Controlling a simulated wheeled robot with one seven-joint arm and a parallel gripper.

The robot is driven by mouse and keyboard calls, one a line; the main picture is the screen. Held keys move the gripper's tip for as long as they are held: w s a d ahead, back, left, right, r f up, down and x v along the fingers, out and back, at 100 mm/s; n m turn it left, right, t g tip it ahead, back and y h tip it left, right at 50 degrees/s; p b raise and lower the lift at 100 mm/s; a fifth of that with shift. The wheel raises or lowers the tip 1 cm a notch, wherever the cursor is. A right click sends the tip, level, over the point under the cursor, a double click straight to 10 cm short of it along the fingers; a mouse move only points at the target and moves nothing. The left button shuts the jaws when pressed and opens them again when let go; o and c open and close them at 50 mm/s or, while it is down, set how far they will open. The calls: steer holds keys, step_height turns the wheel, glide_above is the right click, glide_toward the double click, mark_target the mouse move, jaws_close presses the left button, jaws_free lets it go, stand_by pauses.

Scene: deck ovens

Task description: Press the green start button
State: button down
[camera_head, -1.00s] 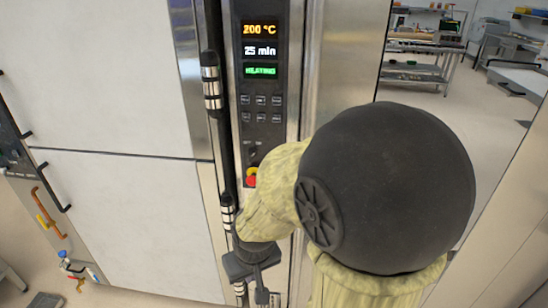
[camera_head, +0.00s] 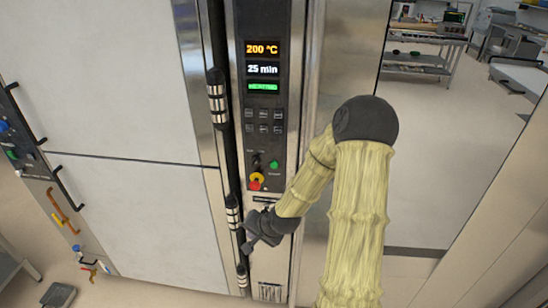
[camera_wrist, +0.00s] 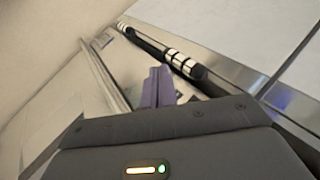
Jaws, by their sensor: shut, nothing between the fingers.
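The green start button (camera_head: 274,165) is on the dark control panel, right of and a little above a red button on a yellow base (camera_head: 256,180). The control panel (camera_head: 263,135) also carries lit displays reading 200 °C, 25 min and a green status line. My gripper (camera_head: 247,246) is shut and empty, below the panel's buttons and left of my forearm, apart from the green button. In the wrist view the closed fingers (camera_wrist: 157,85) point along the oven front; the green button does not show there.
A dark vertical bar with metal bands (camera_head: 217,100) runs left of the panel, close to my gripper. Pale oven doors (camera_head: 110,90) fill the left. Metal tables (camera_head: 425,62) stand far back right. Open floor (camera_head: 440,180) lies right of my arm.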

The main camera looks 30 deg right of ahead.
mark_target(274, 165)
steer(key=w+d+r+m+t+h+p, duration=0.1)
steer(key=w+d+r+m+t+p, duration=0.3)
steer(key=d+m, duration=0.5)
steer(key=w+r+m+t, duration=0.1)
steer(key=w+r+t, duration=0.1)
steer(key=w+r, duration=0.1)
steer(key=shift+d+r+m+p, duration=0.25)
steer(key=shift+d+m+p, duration=0.05)
steer(key=shift+d, duration=0.1)
steer(key=w+d, duration=0.1)
steer(key=w, duration=0.1)
steer(key=w+d, duration=0.4)
steer(key=w, duration=0.1)
steer(key=shift+w, duration=0.1)
steer(key=shift+w+f+b, duration=0.1)
steer(key=shift+w+b, duration=0.05)
steer(key=shift+b, duration=0.15)
stand_by(1.2)
steer(key=shift+w+d, duration=0.2)
